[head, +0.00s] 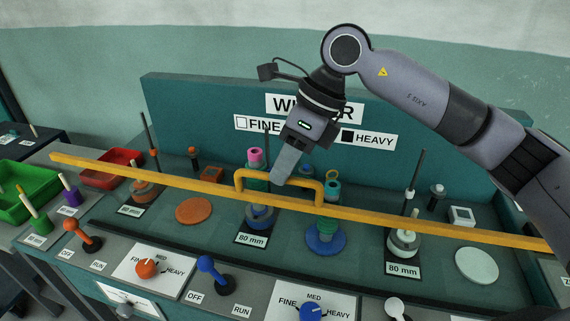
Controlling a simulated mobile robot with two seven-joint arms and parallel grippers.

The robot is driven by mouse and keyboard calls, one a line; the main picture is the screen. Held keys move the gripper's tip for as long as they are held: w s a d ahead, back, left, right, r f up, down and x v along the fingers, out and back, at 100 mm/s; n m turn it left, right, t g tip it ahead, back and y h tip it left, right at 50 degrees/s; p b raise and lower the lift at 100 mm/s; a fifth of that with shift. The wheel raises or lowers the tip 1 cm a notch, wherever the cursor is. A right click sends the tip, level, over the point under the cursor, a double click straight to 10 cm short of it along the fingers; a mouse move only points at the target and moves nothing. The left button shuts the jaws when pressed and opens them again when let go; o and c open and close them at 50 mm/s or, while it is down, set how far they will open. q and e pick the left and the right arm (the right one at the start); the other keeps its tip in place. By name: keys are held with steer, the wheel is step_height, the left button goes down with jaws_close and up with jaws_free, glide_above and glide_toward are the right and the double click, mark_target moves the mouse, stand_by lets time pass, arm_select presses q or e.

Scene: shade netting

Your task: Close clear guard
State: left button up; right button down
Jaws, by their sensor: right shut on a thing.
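The clear guard shows mainly as a long yellow bar (140,176) that slants across the bench from far left to right. Its see-through panel cannot be made out clearly. A yellow handle (308,183) stands up from the middle of the bar. My right gripper (279,181) comes down from above and is shut on the top of this handle. Its fingers hide part of the handle. My left gripper is not in view.
In front are a red-orange lever (76,230), a blue lever (208,265) and dials. A green bin (12,205) and a red bin (112,167) are at left.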

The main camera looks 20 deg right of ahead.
steer(key=shift+w+r, duration=0.1)
steer(key=shift+r, duration=0.3)
steer(key=c, duration=1.1)
jaws_free()
steer(key=shift+f, duration=0.1)
steer(key=b+v, duration=0.1)
steer(key=v, duration=0.6)
